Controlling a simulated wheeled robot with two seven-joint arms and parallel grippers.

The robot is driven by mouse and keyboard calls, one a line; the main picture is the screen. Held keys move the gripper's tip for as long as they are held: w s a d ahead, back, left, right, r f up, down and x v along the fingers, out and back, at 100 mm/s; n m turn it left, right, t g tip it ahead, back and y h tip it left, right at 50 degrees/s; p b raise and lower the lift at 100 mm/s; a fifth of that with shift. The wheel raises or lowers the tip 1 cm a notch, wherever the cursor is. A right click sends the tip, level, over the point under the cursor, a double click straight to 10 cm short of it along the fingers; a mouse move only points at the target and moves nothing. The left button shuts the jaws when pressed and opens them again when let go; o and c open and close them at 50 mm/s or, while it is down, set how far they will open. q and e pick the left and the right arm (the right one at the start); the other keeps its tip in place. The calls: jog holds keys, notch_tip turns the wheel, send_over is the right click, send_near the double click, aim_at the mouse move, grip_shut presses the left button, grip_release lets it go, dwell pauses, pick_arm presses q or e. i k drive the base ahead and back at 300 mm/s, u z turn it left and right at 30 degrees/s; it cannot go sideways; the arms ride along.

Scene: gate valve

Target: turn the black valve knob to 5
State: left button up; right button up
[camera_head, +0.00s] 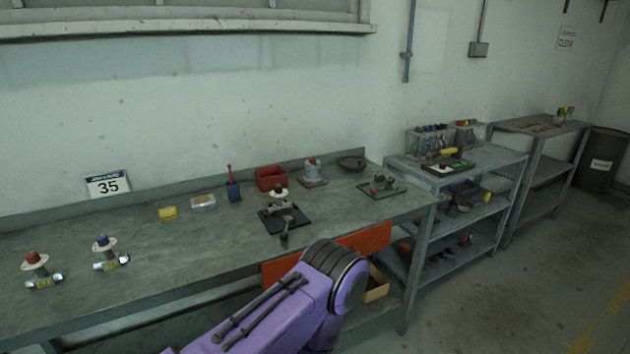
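On the long grey workbench (150,225) stand several small valve-like pieces. One with a red knob (32,257) and one with a blue knob (102,240) stand at the left, each with a pale disc under the knob. A third, with a dark knob (278,191) above a pale disc, stands at a black base plate (300,220) near the middle. I cannot tell for sure that this is the black valve knob, and no scale numbers are readable. A purple arm link of mine shows at the bottom centre. Neither gripper is in view.
A grey shelf unit (470,160) is to the right. The bench's left front is mostly clear.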

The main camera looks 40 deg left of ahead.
aim_at(278, 190)
jog(key=u, duration=0.2)
jog(key=i, duration=0.85)
jog(key=u, duration=0.5)
